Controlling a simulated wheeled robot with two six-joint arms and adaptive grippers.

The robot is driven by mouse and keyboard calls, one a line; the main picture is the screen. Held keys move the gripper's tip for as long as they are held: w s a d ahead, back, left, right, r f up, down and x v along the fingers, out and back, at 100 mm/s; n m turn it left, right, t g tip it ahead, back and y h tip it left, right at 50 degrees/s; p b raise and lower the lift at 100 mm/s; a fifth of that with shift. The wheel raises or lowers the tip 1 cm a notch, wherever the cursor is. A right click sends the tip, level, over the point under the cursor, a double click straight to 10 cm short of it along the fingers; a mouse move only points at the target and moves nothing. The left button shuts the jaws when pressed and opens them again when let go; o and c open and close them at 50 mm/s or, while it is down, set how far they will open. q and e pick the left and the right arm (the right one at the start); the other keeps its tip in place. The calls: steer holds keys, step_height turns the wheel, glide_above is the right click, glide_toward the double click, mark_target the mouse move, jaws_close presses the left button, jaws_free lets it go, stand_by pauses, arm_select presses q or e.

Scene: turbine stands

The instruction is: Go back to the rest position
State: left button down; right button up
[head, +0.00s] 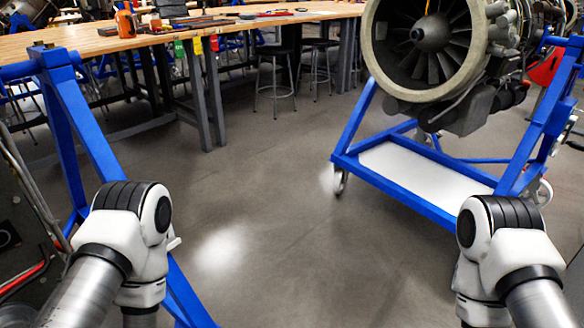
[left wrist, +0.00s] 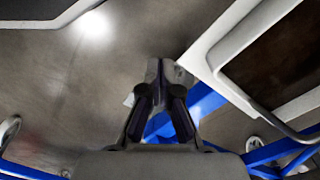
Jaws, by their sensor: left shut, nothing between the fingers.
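My left gripper (left wrist: 162,75) shows in the left wrist view with its fingers shut and nothing between them. It points over the grey floor, with blue stand bars behind it. In the head view both of my arms are bent at the lower corners, and neither gripper is visible there. My right gripper is out of view.
A turbine engine (head: 432,45) sits on a blue wheeled stand (head: 400,185) at the right. Another blue stand (head: 85,120) is at the left, close to my left arm. A long wooden workbench (head: 75,45) with tools runs along the back. The middle floor (head: 270,200) is clear.

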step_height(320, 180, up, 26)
steer(key=p, duration=2.5)
